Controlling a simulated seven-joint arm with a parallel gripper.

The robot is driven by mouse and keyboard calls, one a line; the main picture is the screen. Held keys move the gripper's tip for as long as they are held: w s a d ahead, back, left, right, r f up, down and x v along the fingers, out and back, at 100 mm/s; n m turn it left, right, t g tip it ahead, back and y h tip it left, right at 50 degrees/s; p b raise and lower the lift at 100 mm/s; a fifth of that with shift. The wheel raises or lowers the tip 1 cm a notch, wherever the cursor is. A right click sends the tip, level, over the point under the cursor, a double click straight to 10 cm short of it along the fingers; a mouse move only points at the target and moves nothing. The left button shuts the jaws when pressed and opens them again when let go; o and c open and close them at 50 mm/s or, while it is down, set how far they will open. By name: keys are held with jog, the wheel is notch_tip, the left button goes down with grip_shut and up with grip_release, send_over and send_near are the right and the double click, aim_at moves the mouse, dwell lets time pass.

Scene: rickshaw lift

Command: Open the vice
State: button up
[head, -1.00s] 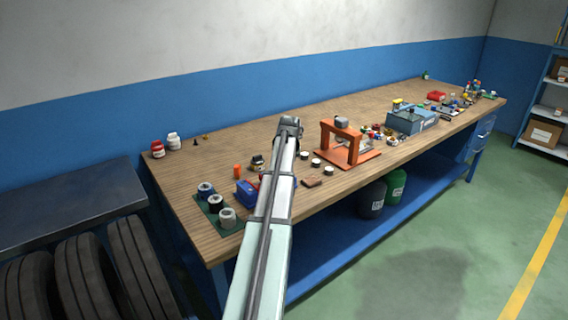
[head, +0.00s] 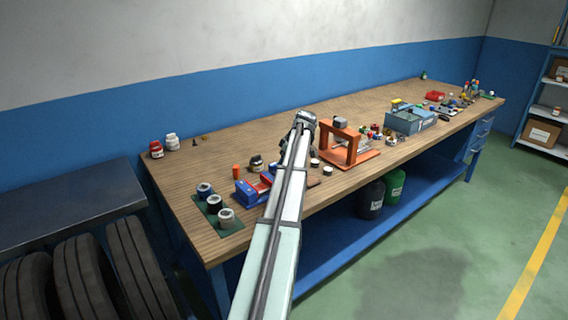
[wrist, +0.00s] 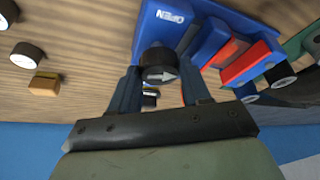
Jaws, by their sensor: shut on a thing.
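The vice is a blue block (head: 246,190) with red parts, near the front left of the workbench, partly hidden by my arm in the head view. In the wrist view, the vice's blue body (wrist: 205,40) carries the label "OPEN", with red jaw parts (wrist: 245,62) to its right. A round black knob (wrist: 159,66) with a white arrow stands at the near end of the vice. My gripper (wrist: 160,88) is shut on this knob, with a finger on each side. The fingertips are partly hidden.
The wooden workbench (head: 180,205) holds several spools on a green mat (head: 208,212) left of the vice. An orange frame (head: 345,145) stands to the right. Round black pots (wrist: 27,55) and a small orange block (wrist: 44,83) lie left of the vice in the wrist view.

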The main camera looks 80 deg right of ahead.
jog(key=n+y, duration=0.1)
jog(key=n, duration=0.1)
jog(key=n+y, duration=0.1)
jog(key=n, duration=0.4)
jog(key=shift+d+y, duration=0.3)
jog(key=shift+y, duration=0.1)
jog(key=n+y, duration=0.1)
jog(key=n, duration=0.2)
jog(key=n+g, duration=0.1)
jog(key=n, duration=0.2)
jog(key=shift+g+y, duration=0.3)
jog(key=shift+y, duration=0.1)
jog(key=shift+f+n, duration=0.1)
jog(key=shift+n, duration=0.3)
jog(key=shift+w, duration=0.1)
jog(key=o, duration=1.1)
jog(key=shift+c, duration=0.2)
